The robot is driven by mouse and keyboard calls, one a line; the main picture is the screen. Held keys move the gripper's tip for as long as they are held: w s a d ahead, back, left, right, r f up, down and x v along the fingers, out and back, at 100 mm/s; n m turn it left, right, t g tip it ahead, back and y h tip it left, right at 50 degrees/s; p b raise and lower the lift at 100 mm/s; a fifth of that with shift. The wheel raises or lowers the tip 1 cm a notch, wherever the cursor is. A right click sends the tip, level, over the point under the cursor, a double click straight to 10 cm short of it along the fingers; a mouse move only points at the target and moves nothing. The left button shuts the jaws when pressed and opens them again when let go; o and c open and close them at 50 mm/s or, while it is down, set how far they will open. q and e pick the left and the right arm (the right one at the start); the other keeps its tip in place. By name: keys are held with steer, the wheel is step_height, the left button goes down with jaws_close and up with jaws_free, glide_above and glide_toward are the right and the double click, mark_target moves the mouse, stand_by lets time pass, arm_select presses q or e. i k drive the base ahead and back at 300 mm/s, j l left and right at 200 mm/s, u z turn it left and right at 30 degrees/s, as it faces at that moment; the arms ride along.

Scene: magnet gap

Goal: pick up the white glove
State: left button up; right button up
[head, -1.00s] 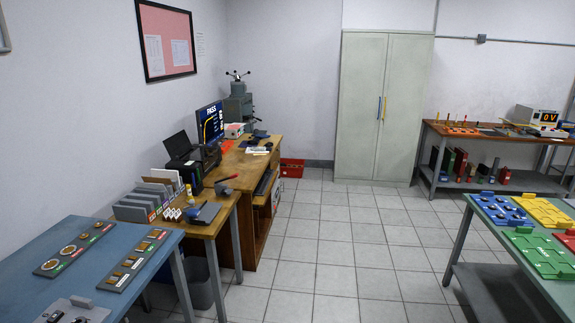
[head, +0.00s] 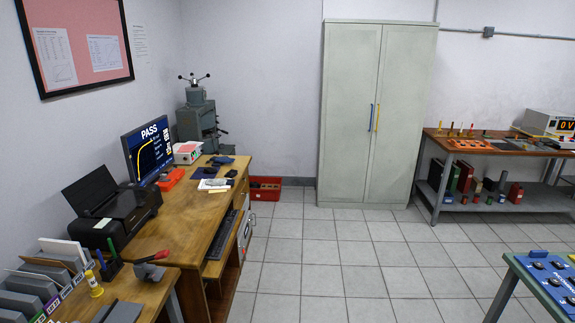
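I cannot make out a white glove for certain. A small white item (head: 213,184) lies flat on the wooden desk (head: 165,225), near its far end; it is too small to tell whether it is a glove or paper. Dark items (head: 222,160) lie just behind it. Neither of my grippers is in view.
A monitor (head: 148,150) and a black printer (head: 112,205) stand on the desk. A red box (head: 265,188) sits on the floor by the back wall, left of the tall cabinet (head: 376,115). Workbenches stand at right. The tiled floor (head: 330,260) between is clear.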

mark_target(217, 182)
steer(key=i+j+z, duration=0.15)
steer(key=i, duration=2.3)
steer(key=i+u, duration=0.3)
steer(key=i, duration=0.2)
steer(key=i+l+u, duration=0.1)
steer(key=i+u, duration=0.2)
steer(key=i, duration=0.25)
steer(key=i+l+u, duration=0.3)
steer(key=i, duration=0.2)
steer(key=i+l+u, duration=0.3)
steer(key=i, duration=0.2)
steer(key=i+u, duration=0.3)
steer(key=k, duration=0.1)
